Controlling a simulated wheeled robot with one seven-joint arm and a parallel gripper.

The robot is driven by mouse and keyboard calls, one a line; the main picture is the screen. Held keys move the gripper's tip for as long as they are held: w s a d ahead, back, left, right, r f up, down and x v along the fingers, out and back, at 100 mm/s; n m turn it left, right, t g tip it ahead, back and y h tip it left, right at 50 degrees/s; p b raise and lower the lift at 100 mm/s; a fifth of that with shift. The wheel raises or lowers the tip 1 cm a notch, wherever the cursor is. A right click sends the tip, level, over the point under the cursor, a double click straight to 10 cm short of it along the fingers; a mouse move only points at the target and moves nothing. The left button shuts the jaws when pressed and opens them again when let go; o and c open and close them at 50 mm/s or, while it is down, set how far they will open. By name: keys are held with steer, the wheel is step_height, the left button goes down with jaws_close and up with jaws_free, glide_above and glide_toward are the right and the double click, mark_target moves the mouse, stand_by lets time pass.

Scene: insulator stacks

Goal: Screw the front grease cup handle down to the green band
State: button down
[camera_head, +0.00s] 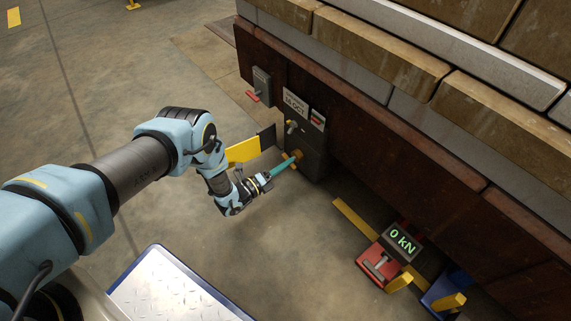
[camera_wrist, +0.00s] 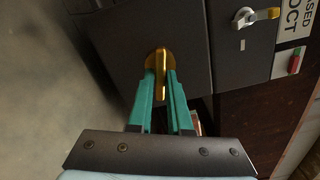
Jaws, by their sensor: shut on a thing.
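The brass grease cup handle (camera_wrist: 160,62) stands out from the face of a dark grey box (camera_wrist: 120,40) in the wrist view. In the head view the brass cup (camera_head: 298,155) shows small, low on the same box. My gripper (camera_wrist: 161,80) has teal fingers on both sides of the handle and is shut on it. In the head view my gripper (camera_head: 291,162) reaches the box from the left. The fingers cover part of the handle. I cannot make out a green band in either view.
A metal lever with a brass tip (camera_wrist: 256,17) sits beside the cup, near a paper label (camera_head: 297,103) and a red-and-green switch (camera_wrist: 295,61). A yellow plate (camera_head: 243,150) stands behind my wrist. A red unit reading 0 kN (camera_head: 376,264) is at right.

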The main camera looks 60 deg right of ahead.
stand_by(0.8)
steer(key=c, duration=0.9)
jaws_free()
steer(key=shift+o, duration=0.2)
